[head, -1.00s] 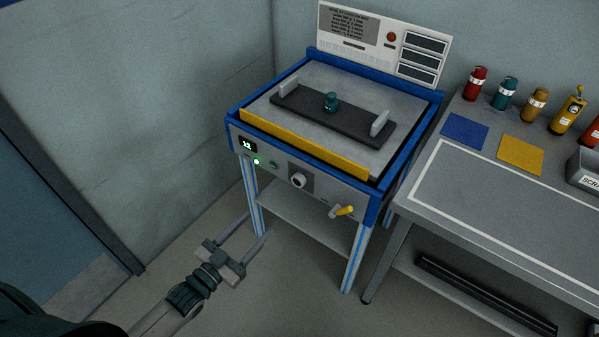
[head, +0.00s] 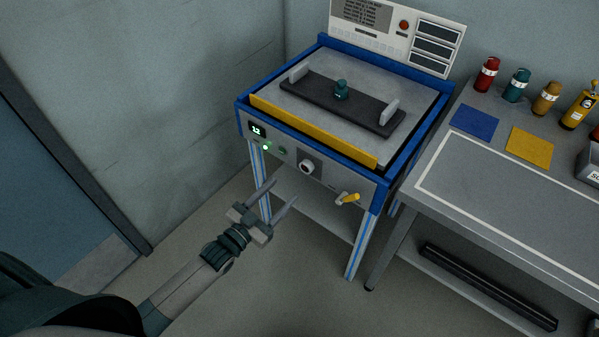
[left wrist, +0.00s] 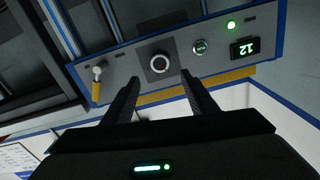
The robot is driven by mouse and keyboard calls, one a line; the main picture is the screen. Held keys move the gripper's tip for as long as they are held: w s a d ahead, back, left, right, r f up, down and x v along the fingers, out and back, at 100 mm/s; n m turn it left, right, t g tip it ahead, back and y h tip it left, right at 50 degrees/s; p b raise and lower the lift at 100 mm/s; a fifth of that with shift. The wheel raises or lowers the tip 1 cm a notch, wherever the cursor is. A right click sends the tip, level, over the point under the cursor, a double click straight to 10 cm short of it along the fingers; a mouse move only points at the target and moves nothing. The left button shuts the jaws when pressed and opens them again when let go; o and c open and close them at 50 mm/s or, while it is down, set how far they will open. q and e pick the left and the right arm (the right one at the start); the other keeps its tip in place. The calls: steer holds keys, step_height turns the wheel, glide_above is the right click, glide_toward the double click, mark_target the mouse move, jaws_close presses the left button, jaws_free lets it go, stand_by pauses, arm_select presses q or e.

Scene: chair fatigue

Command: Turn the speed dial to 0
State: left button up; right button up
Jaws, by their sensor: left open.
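The speed dial (head: 306,167) is a round knob with a pale ring on a dark square plate, on the front panel of the blue-framed machine (head: 240,118). It also shows in the left wrist view (left wrist: 160,65), ahead of and between my fingertips. A small display (head: 257,130) left of it in the head view reads 12, and it shows upside down in the left wrist view (left wrist: 244,48). My left gripper (head: 285,193) is open and empty, below and left of the dial, apart from it, with its fingers pointing toward the panel. My right gripper is out of view.
A green lit lamp (head: 266,147) and a green button (head: 283,151) sit left of the dial. A yellow-handled lever (head: 349,198) sticks out at its right. A grey workbench (head: 500,200) with several bottles stands at right. Floor before the machine is clear.

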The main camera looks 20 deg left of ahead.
mark_target(304, 169)
arm_select(q)
steer(key=x, duration=0.8)
steer(key=shift+w+p, duration=0.15)
steer(key=shift+p, duration=0.2)
steer(key=shift+w+d, duration=0.15)
steer(key=shift+w, duration=0.15)
steer(key=shift+w+d, duration=0.1)
steer(key=shift+w, duration=0.15)
steer(key=c, duration=0.9)
steer(key=shift+c, duration=0.8)
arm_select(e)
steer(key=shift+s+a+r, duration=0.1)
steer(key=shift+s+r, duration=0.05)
